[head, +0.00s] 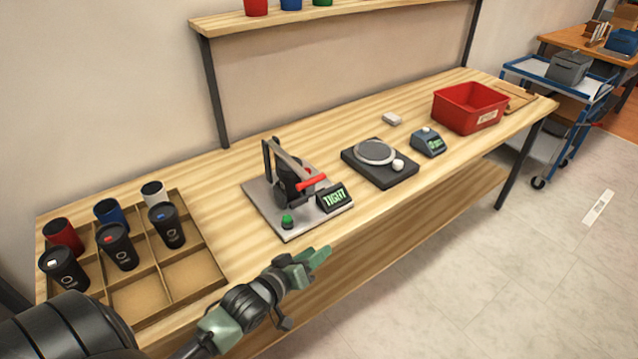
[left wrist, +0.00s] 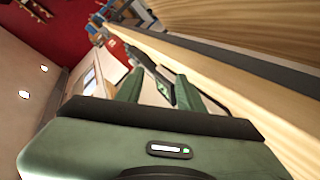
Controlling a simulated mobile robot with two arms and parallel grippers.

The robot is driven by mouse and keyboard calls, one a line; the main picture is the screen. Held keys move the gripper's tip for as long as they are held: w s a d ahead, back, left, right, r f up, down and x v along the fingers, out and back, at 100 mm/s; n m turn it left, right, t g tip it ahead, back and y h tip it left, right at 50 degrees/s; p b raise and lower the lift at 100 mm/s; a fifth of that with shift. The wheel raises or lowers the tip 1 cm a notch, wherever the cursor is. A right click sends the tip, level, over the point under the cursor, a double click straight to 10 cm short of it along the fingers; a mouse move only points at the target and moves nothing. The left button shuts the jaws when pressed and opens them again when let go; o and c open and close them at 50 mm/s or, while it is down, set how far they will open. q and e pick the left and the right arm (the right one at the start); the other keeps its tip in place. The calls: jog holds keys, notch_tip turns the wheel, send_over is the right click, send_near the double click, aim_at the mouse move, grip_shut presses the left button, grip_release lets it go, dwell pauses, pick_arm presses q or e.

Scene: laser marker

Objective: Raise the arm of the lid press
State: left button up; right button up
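The lid press (head: 268,205) stands on the bench in the middle of the head view. It has a grey base plate, a grey upright frame and a green button. Its arm (head: 291,157) slopes down toward the front right and has a red handle (head: 312,183). A dark cup (head: 289,192) stands beneath the arm, partly hidden by it. A small display (head: 334,197) in front reads "TIGHT". My left gripper (head: 314,263) is in front of the bench edge, below the press and apart from it. The left wrist view shows its green fingers (left wrist: 160,92) spread with nothing between them. My right gripper is not in view.
A divided wooden tray (head: 140,297) with several cups lies at the left. Right of the press are a round-plate device (head: 380,182), a small blue display box (head: 428,142) and a red bin (head: 470,122). A shelf (head: 350,8) spans the back.

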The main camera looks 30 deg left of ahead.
aim_at(313, 178)
pick_arm(q)
jog(key=w+a+r+n+t, duration=0.4)
jog(key=a+r+t, duration=0.2)
jog(key=a+r, duration=0.25)
jog(key=x, duration=0.5)
jog(key=p+x, duration=0.1)
jog(key=x, duration=0.2)
jog(key=shift+d+r, duration=0.15)
jog(key=shift+r, duration=0.15)
grip_shut()
jog(key=shift+r, duration=0.3)
dwell(0.6)
